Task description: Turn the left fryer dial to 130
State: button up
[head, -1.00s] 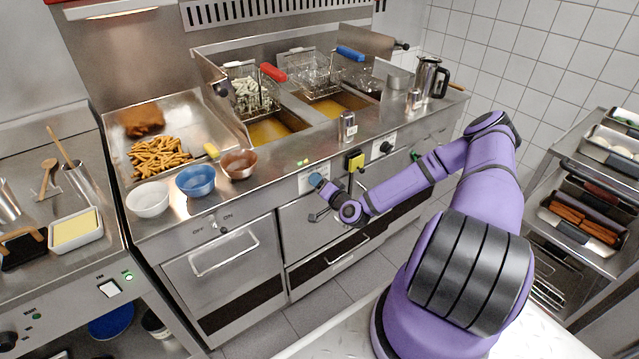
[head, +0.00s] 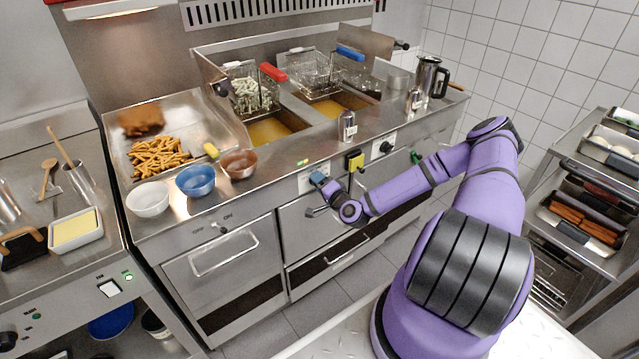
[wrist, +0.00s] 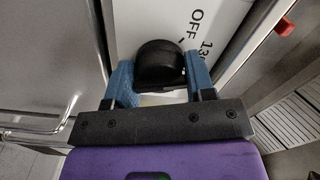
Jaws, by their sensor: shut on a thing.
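The left fryer dial (wrist: 160,64) is a black round knob on a white plate (wrist: 204,12) printed with OFF and part of a number that begins with 13. In the wrist view the two blue fingers of my gripper (wrist: 162,80) stand on either side of the dial and are shut on it. In the head view my gripper (head: 318,178) is at the fryer's front panel, below the left basin, and hides the dial there. The dial's pointer and exact setting cannot be made out.
The right fryer dial (head: 387,147) is on the same front panel. A yellow switch box (head: 355,162) sits between them. Baskets with red (head: 273,72) and blue (head: 350,53) handles are over the oil. A steel shaker (head: 347,126) stands on the counter edge.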

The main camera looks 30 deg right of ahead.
jog(key=o, duration=0.9)
jog(key=s, duration=1)
jog(key=shift+s+d, duration=0.2)
jog(key=shift+s, duration=0.2)
